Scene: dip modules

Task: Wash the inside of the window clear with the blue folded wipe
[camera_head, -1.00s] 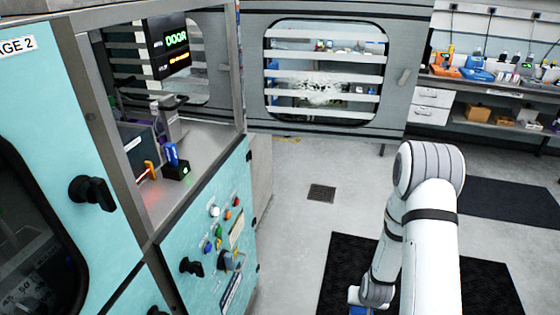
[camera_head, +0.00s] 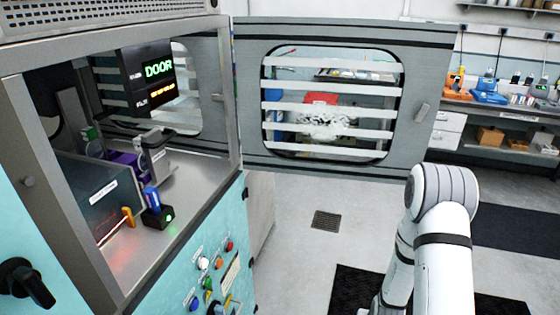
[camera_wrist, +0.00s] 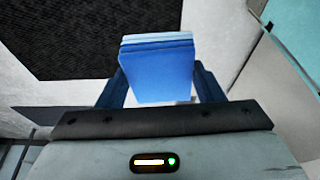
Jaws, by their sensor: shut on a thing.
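The blue folded wipe (camera_wrist: 157,75) is between the two dark blue fingers of my gripper (camera_wrist: 158,84) in the wrist view. The gripper is shut on it, and its layered far edge is lighter blue. In the head view the gripper and wipe are out of frame; only my arm shows at the lower right. The window (camera_head: 333,107) is set in a grey door (camera_head: 415,60) that stands open. White horizontal bars (camera_head: 325,90) cross it. A white smear (camera_head: 330,123) covers its lower middle. The wipe is apart from the window.
The cabinet (camera_head: 205,187) at the left has an open front, with small devices and a lit DOOR display (camera_head: 158,69) inside. A floor drain (camera_head: 327,221) and a dark mat (camera_head: 360,285) lie on open floor. A workbench (camera_head: 500,108) stands at the back right.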

